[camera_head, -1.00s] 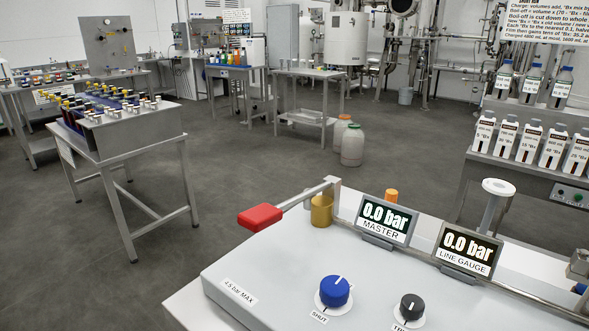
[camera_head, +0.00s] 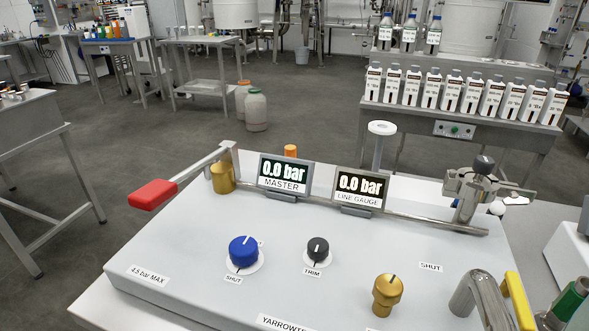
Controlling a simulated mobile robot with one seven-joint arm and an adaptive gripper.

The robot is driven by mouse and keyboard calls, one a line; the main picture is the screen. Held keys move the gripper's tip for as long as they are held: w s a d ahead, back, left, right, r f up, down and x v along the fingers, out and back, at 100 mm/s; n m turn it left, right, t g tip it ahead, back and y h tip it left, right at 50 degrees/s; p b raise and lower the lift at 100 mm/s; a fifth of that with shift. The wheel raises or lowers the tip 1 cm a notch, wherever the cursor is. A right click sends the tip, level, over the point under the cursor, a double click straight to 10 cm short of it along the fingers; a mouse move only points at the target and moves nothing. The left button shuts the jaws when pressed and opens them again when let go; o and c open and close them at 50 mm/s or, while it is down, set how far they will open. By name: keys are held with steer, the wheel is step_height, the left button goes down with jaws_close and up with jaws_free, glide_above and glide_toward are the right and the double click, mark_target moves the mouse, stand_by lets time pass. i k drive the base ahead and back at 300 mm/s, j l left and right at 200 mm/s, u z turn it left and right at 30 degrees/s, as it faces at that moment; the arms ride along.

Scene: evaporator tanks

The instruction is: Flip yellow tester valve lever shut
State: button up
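The yellow tester valve lever (camera_head: 519,300) is at the lower right of the grey tester panel (camera_head: 190,270), beside a bent metal pipe (camera_head: 476,290). It runs from upper left to lower right and its lower end is cut off by the frame edge. A label reading SHUT (camera_head: 430,267) lies on the panel to the upper left of the lever. A brass knob (camera_head: 387,294) stands to the left of the pipe. My gripper does not show in this view.
A red-handled lever (camera_head: 153,194) juts out at the panel's left. Two displays, MASTER (camera_head: 284,176) and LINE GAUGE (camera_head: 359,187), read 0.0 bar. Blue (camera_head: 243,251) and black (camera_head: 317,248) knobs stand on the panel. A metal clamp-like fitting (camera_head: 483,185) rises at the back right.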

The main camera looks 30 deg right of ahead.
mark_target(510, 286)
steer(key=k+j, duration=0.25)
steer(key=k+j+z, duration=0.1)
steer(key=z, duration=0.35)
steer(key=k+j+z, duration=0.1)
steer(key=z, duration=1.2)
steer(key=k+l+u, duration=0.7)
steer(key=l, duration=0.15)
steer(key=k+l+u, duration=0.35)
steer(key=i+j, duration=0.15)
steer(key=j, duration=0.2)
steer(key=i+j, duration=0.15)
steer(key=j, duration=0.25)
steer(key=i+j, duration=0.1)
steer(key=j, duration=0.25)
